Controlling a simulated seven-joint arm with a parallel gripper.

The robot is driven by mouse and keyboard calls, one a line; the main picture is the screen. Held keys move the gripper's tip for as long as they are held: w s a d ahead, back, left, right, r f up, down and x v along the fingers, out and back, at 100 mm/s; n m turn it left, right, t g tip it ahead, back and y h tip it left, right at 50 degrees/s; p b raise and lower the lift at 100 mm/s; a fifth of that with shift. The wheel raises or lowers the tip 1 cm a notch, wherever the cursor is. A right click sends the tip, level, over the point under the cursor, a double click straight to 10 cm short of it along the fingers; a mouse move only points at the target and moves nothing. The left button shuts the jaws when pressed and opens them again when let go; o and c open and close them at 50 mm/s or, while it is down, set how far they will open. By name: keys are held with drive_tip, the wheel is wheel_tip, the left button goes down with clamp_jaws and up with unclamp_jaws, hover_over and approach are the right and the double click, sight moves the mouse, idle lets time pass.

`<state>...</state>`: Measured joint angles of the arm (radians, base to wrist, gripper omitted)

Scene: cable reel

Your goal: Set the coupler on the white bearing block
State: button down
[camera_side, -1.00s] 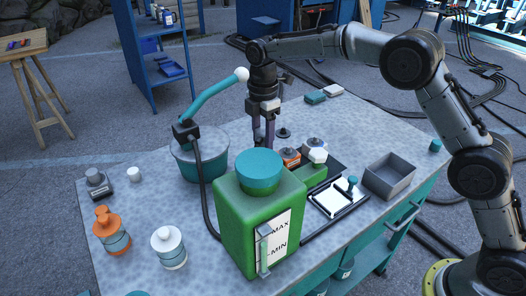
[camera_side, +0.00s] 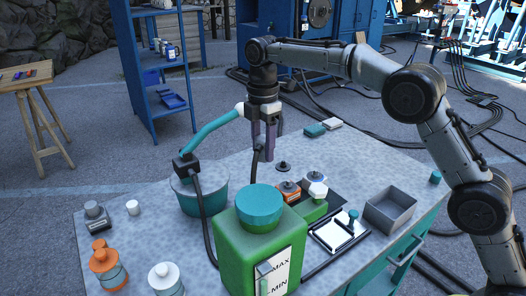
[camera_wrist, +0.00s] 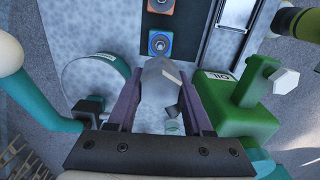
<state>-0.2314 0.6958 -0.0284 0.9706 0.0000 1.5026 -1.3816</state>
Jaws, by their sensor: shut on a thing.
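My gripper (camera_side: 263,155) is above the table behind the green container, right of the teal pot. It is shut on the coupler, a grey faceted piece (camera_wrist: 160,78) seen between the purple fingers in the wrist view. In the side view only a small dark part of it shows between the fingertips. An orange block with a round grey top (camera_side: 288,189) stands on a dark mat to the right of and below the gripper, and it also shows in the wrist view (camera_wrist: 160,42). I cannot surely pick out the white bearing block.
The green container (camera_side: 235,248) stands in front of my gripper. The teal pot (camera_side: 187,196) is to the left. A curved teal arm with a white ball end (camera_side: 239,108) reaches close to my gripper. A grey open bin (camera_side: 390,210) and a white framed panel (camera_side: 335,234) lie to the right.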

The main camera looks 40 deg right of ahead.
drive_tip(key=shift+r, duration=0.4)
drive_tip(key=shift+w, duration=0.1)
drive_tip(key=d+f+m, duration=0.3)
drive_tip(key=d, duration=0.7)
drive_tip(key=d+f+m, duration=0.2)
drive_tip(key=d+f, duration=0.1)
drive_tip(key=d, duration=0.6)
drive_tip(key=shift+d+f, duration=0.1)
drive_tip(key=shift+f, duration=4.15)
drive_tip(key=shift+c, duration=1.1)
unclamp_jaws()
